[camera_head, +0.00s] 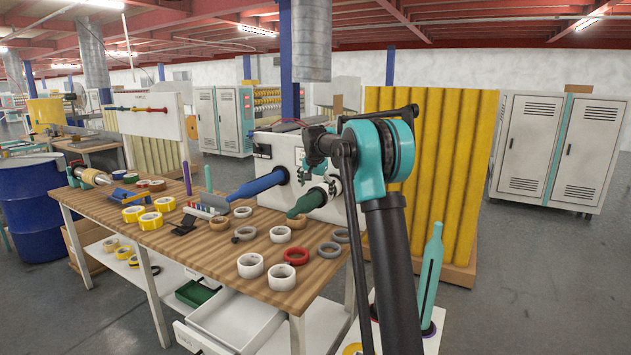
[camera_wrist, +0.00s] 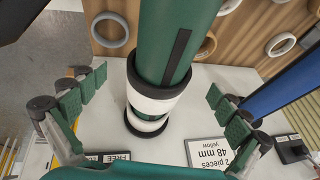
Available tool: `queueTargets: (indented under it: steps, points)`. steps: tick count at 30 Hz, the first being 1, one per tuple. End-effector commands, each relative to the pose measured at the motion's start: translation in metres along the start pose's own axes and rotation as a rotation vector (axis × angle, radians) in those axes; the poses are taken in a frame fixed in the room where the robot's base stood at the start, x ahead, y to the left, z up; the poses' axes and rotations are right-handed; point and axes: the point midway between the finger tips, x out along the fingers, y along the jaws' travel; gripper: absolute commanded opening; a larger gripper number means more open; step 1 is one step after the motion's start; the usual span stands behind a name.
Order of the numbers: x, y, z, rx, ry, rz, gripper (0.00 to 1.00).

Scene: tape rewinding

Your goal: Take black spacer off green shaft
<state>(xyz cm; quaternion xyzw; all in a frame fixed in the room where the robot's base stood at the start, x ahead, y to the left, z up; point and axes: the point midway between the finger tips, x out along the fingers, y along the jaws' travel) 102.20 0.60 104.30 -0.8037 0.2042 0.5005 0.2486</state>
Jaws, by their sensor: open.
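The green shaft (camera_head: 305,204) sticks out from the white machine panel. It fills the upper middle of the wrist view (camera_wrist: 165,35), with a dark slot along it. A black spacer ring (camera_wrist: 158,90) sits around the shaft. White rings (camera_wrist: 150,106) and another dark band (camera_wrist: 143,127) follow towards the panel. My gripper (camera_head: 318,168) is at the shaft in the head view. In the wrist view my gripper (camera_wrist: 157,104) is open, its green finger pads on either side of the spacer, apart from it. In the head view the rings are small and partly hidden.
A blue shaft (camera_head: 258,186) stands beside the green one and also shows in the wrist view (camera_wrist: 285,95). The wooden table (camera_head: 215,262) holds several tape rolls, including a red ring (camera_head: 296,256). A teal post (camera_head: 431,275) stands at the right.

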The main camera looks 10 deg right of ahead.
Motion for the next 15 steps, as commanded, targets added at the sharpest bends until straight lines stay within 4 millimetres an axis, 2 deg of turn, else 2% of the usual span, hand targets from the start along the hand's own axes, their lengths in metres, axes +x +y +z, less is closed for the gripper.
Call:
queueTargets:
  steps: [1,6,15]
  points:
    - [0.010,0.000,-0.001,0.000,0.000,0.000,1.00]
    - [0.034,0.000,0.000,0.000,0.000,0.000,1.00]
    - [0.051,0.000,0.000,-0.001,0.000,0.000,1.00]
